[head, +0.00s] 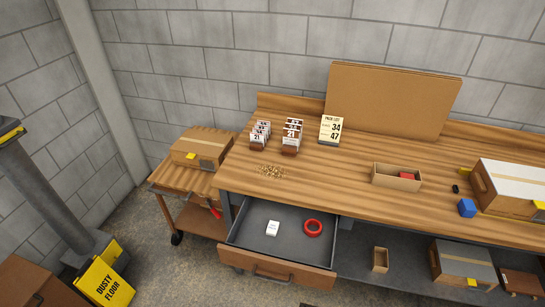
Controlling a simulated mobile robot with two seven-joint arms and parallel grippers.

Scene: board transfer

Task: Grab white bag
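A small white packet (272,228) with dark marks lies in the open drawer (235,237) below the workbench; it is too small to tell surely whether it is a bag. Several white packets with dark numbers stand in two brown holders on the bench top: the left holder (256,149) and the right holder (289,151). Some of these packets are partly hidden behind the front ones, and one front packet in each holder reads 21. Neither of my grippers is in the head view.
A red tape ring (313,228) shares the drawer. A wooden cart (178,182) carries a carton (202,148).

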